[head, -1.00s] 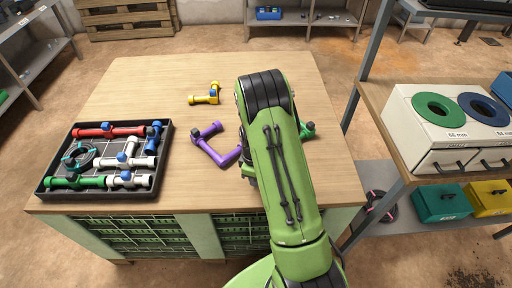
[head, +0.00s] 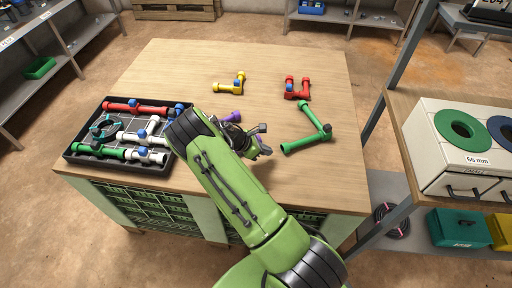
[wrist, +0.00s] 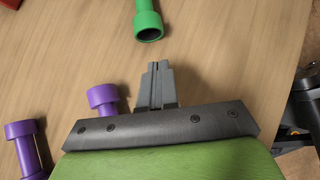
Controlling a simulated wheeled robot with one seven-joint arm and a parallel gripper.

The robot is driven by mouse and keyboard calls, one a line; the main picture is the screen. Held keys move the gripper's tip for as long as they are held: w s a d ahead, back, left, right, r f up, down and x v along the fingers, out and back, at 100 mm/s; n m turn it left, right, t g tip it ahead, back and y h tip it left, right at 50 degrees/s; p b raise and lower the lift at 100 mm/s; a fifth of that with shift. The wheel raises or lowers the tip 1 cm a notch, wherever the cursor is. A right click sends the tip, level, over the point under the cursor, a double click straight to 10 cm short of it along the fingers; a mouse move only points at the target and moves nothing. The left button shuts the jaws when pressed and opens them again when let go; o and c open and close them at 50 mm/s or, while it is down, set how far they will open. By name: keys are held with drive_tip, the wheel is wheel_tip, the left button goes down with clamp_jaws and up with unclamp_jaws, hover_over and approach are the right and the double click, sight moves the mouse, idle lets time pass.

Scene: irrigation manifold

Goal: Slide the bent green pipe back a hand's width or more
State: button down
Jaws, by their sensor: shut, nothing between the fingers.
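The bent green pipe (head: 310,141) lies flat on the right part of the wooden table. Its corner, with a dark fitting, points right, one leg runs to the front left and the other to the back left. In the wrist view one open end of the green pipe (wrist: 147,20) shows just beyond my fingertips. My gripper (head: 266,150) is shut and empty, left of the pipe's near end and apart from it. In the wrist view my gripper (wrist: 157,66) has its fingers together, with a small gap to the pipe.
A purple pipe (head: 232,116) is mostly hidden behind my arm; its ends (wrist: 103,96) show left of my fingers. A red bent pipe (head: 297,92) and a yellow one (head: 231,84) lie farther back. A black tray (head: 73,149) of fittings stands left. A shelf (head: 400,100) stands right.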

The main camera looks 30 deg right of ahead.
sight(287, 147)
drive_tip(key=shift+s+d+f, duration=0.1)
drive_tip(key=shift+s+d, duration=0.1)
drive_tip(key=shift+d, duration=0.9)
drive_tip(key=shift+s+d+f, duration=0.1)
drive_tip(key=shift+s+d, duration=0.1)
drive_tip(key=shift+d, duration=0.9)
drive_tip(key=shift+s+d, duration=0.25)
drive_tip(key=shift+d, duration=1.15)
drive_tip(key=shift+a, duration=0.15)
